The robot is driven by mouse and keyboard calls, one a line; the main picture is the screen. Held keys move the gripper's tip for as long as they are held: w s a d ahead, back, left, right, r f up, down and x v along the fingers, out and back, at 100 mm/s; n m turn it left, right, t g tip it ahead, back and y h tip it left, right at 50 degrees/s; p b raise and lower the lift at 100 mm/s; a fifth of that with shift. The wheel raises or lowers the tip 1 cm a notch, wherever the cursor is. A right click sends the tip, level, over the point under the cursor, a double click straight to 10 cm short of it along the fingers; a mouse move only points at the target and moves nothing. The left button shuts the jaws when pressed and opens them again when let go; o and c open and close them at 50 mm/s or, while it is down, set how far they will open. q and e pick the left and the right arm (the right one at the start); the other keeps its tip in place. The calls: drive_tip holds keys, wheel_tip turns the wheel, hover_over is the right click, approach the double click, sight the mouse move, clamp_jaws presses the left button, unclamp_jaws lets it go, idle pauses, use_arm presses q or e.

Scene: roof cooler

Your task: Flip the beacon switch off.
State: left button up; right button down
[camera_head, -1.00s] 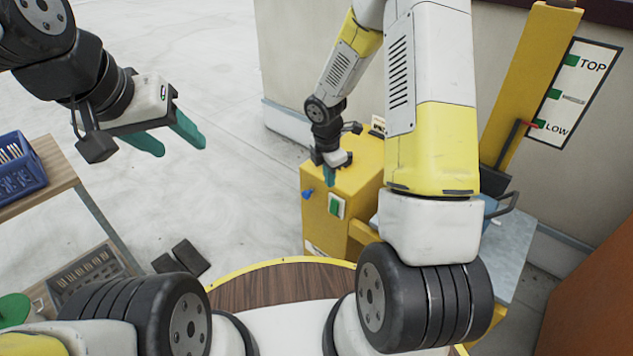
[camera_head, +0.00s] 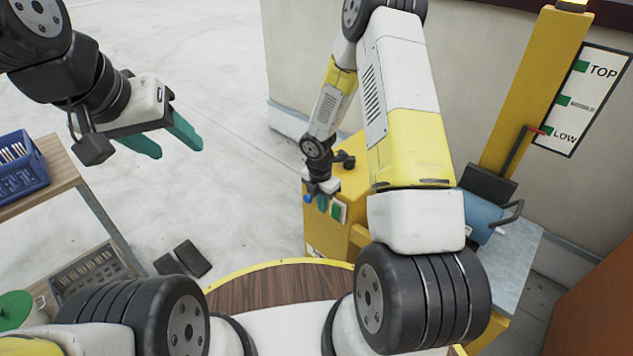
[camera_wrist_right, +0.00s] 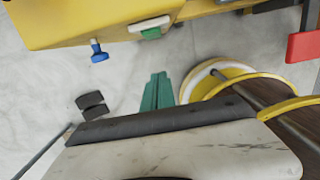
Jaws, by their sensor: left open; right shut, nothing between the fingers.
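A yellow box (camera_head: 349,182) carries a green rocker (camera_head: 339,211) in a pale frame and a small blue knob (camera_head: 308,199) on its front. I cannot tell which is the beacon switch. In the right wrist view the green rocker (camera_wrist_right: 152,33) and blue knob (camera_wrist_right: 99,52) show at the top, apart from my fingers. My right gripper (camera_head: 322,204) is shut and empty, in front of the box between knob and rocker in the head view. It also shows in the right wrist view (camera_wrist_right: 158,92). My left gripper (camera_head: 170,142) is open and empty over the floor.
A yellow post (camera_head: 535,90) with a lit beacon (camera_head: 572,3) stands at right, near a TOP/LOW sign (camera_head: 583,100). A blue container (camera_head: 481,217) sits on a grey surface (camera_head: 522,262). A blue crate (camera_head: 20,168) stands on a left shelf. Floor between is mostly clear.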

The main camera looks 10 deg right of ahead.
sight(336, 212)
drive_tip(key=w+d+f, duration=0.2)
drive_tip(key=d+f, duration=0.1)
drive_tip(key=f, duration=0.4)
drive_tip(key=shift+w+d+f, duration=0.35)
drive_tip(key=shift+w, duration=0.05)
